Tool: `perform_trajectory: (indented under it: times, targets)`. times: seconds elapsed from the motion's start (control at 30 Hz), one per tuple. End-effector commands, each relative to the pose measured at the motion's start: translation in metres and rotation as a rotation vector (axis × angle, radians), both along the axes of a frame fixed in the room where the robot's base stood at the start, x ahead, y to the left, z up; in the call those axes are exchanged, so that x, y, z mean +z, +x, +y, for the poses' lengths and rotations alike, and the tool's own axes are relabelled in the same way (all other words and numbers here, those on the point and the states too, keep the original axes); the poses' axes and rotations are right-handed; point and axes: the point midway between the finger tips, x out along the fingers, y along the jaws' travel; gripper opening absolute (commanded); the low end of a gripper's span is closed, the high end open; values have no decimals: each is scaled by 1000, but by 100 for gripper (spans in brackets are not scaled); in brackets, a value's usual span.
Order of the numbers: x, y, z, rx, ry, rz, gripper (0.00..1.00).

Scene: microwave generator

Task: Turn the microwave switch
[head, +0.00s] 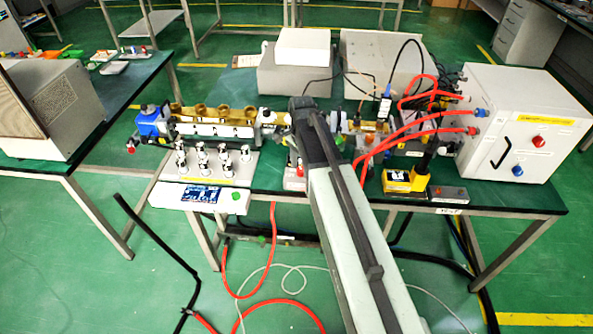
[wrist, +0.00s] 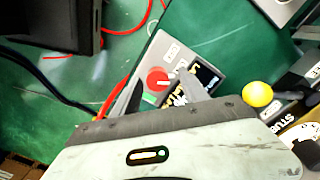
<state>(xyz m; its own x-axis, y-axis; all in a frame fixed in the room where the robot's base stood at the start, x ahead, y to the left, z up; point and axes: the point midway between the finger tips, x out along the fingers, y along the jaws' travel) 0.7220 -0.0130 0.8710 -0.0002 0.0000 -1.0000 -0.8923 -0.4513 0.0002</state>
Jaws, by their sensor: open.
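In the wrist view, a round red switch knob (wrist: 158,80) sits on a small grey box (wrist: 170,50) with a dark display beside it. My gripper (wrist: 161,76) is open, with one grey finger to the left of the knob and one to its right. The fingers look apart from the knob; their height above it is hard to tell. In the head view, my arm reaches over the table's middle and its end hides the gripper. A small grey box with a red part (head: 293,178) shows partly beside my arm there; I cannot tell if it is the same box.
The green table (head: 480,195) carries a brass waveguide line (head: 215,113), a white meter unit (head: 200,199), a yellow device (head: 404,180) and a large white cabinet (head: 530,125). Red hoses (head: 420,133) cross right of my arm. A yellow ball (wrist: 257,94) is right of the display.

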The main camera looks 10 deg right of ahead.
Motion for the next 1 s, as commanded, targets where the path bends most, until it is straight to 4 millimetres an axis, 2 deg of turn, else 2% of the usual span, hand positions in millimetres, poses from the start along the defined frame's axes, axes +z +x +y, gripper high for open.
perform_trajectory:
  times: [0.07,0.23,0.33,0.37,0.4,0.5,0.77,1.0]
  targets:
    - [1,0,0,0,0,0,49]
    - [1,0,1,1,0,-1,2]
    - [1,1,1,1,1,-3,0]
    - [1,1,25,13,1,-3,0]
    - [1,1,15,6,3,-4,0]
    - [1,2,9,13,4,-6,0]
    - [1,3,6,100,2,-6,0]
    - [1,3,5,286,0,-6,0]
